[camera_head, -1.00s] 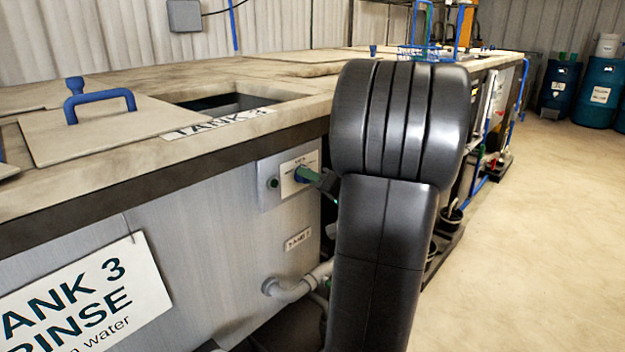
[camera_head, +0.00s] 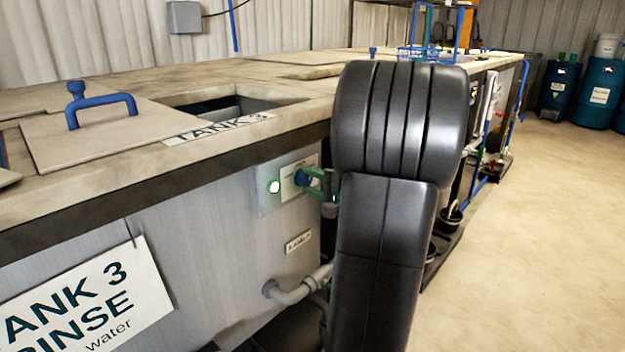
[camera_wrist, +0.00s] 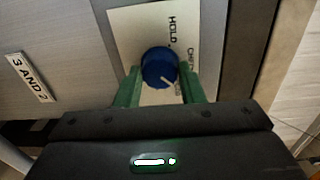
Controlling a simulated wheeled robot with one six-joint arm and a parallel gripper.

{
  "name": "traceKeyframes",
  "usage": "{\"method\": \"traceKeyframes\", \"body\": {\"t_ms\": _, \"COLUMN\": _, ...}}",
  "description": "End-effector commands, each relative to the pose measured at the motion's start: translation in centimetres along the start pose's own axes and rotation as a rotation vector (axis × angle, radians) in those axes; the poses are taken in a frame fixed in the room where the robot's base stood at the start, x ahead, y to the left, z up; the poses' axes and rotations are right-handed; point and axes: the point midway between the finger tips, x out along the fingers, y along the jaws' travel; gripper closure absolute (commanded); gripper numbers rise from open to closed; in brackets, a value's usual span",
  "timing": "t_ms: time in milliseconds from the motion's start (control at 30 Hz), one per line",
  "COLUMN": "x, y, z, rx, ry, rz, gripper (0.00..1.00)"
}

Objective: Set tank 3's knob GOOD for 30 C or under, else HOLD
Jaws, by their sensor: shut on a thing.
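Tank 3's blue knob (camera_wrist: 159,67) sits on a pale label plate (camera_wrist: 128,27) in the wrist view. Its white pointer line aims to the lower right, toward a partly hidden label. HOLD is readable above the knob, and a label starting "CHE" shows to its right. My gripper (camera_wrist: 160,80) has its green fingers on both sides of the knob, shut on it. No temperature reading is visible.
A "TANK 3 RINSE" sign (camera_head: 84,302) is on the tank front. A lid with a blue handle (camera_head: 100,105) lies on top beside an opening. A pipe (camera_head: 295,290) runs below the panel. Open floor (camera_head: 540,240) lies to the right, with blue drums (camera_head: 600,90) behind.

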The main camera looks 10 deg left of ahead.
Motion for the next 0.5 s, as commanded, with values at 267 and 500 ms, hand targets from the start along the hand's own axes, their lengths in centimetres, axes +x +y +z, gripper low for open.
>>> {"method": "traceKeyframes", "body": {"t_ms": 267, "x": -0.03, "y": -0.04, "z": -0.03, "rx": 0.161, "ry": -0.005, "rz": 0.007, "gripper": 0.88}}
{"method": "traceKeyframes", "body": {"t_ms": 500, "x": -0.03, "y": 0.03, "z": -0.02, "rx": 0.225, "ry": -0.008, "rz": 0.009, "gripper": 0.88}}
